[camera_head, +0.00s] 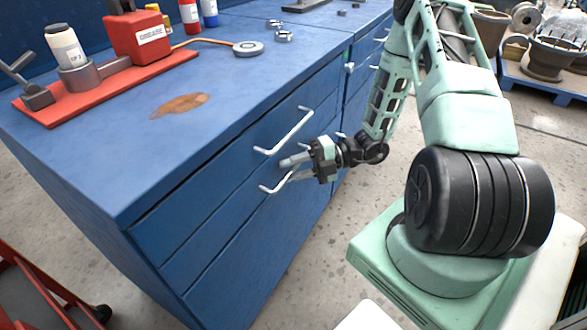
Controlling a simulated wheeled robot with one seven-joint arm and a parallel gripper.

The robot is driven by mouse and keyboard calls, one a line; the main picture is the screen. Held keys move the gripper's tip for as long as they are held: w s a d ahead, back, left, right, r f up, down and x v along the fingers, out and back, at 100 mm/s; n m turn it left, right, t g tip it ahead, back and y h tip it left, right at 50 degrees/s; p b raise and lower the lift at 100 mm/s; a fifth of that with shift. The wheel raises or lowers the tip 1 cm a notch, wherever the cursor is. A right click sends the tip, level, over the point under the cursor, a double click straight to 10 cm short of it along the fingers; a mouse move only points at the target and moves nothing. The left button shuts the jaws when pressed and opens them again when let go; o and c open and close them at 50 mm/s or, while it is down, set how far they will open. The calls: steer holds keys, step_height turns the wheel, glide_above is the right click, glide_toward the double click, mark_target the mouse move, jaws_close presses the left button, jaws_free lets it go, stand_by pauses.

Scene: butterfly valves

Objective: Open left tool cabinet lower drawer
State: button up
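The left tool cabinet (150,190) is blue and fills the left and middle of the view. Its front has an upper drawer with a pale bar handle (285,133) and a lower drawer (215,230) with a similar handle (266,189). The lower drawer looks flush with the front. My gripper (287,170) is at the lower handle, below the upper one, with its fingers pointing left toward the cabinet. The fingers look apart. They partly cover the lower handle, and I cannot tell whether they touch it or have it between them.
A red cart (40,295) stands at lower left. A blue pallet (545,85) with valve parts is at upper right. Concrete floor lies between.

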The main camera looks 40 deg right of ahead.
jaws_close()
steer(key=s+d+p, duration=0.2)
steer(key=s+d, duration=0.2)
steer(key=s, duration=0.6)
steer(key=s+d+p, duration=0.2)
steer(key=s+d, duration=0.2)
steer(key=s, duration=0.7)
steer(key=s+d+p, duration=0.2)
steer(key=s+d, duration=0.2)
steer(key=s, duration=0.7)
steer(key=shift+s, duration=0.25)
steer(key=shift+o, duration=0.3)
jaws_free()
steer(key=shift+d, duration=0.1)
steer(key=b+v, duration=0.1)
steer(key=v, duration=1.6)
steer(key=shift+d, duration=0.1)
